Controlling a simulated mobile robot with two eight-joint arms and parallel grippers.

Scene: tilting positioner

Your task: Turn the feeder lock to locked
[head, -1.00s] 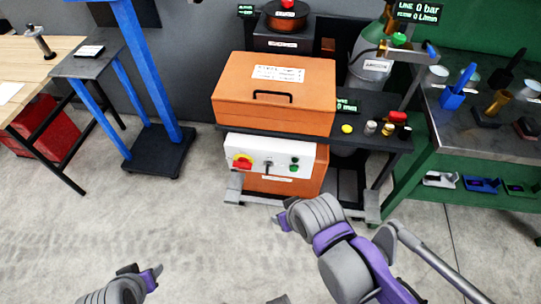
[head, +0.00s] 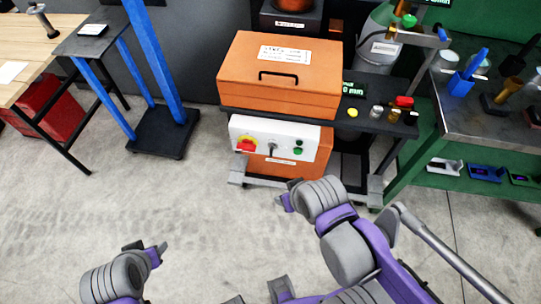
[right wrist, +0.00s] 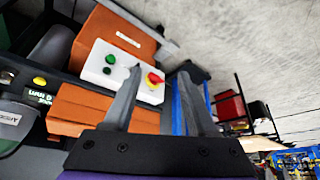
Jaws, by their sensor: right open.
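A white control panel (head: 310,145) is on the front of the lower orange cabinet (head: 285,172). It carries a red knob on yellow (head: 247,145), a small dark switch (head: 272,148) in the middle and green buttons (head: 298,147). Which part is the feeder lock I cannot tell; the labels are too small to read. My right gripper (head: 287,200) is below and in front of the panel, apart from it. In the right wrist view its two fingers (right wrist: 160,85) are spread and empty, with the panel (right wrist: 123,73) beyond them. My left gripper (head: 150,249) is low at the left, over the floor.
An orange lidded box (head: 280,75) stands on a dark shelf above the panel, with small caps and buttons (head: 376,112) beside it. A blue-legged stand (head: 162,140) is at left and a green workbench (head: 425,150) at right. The floor before the panel is clear.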

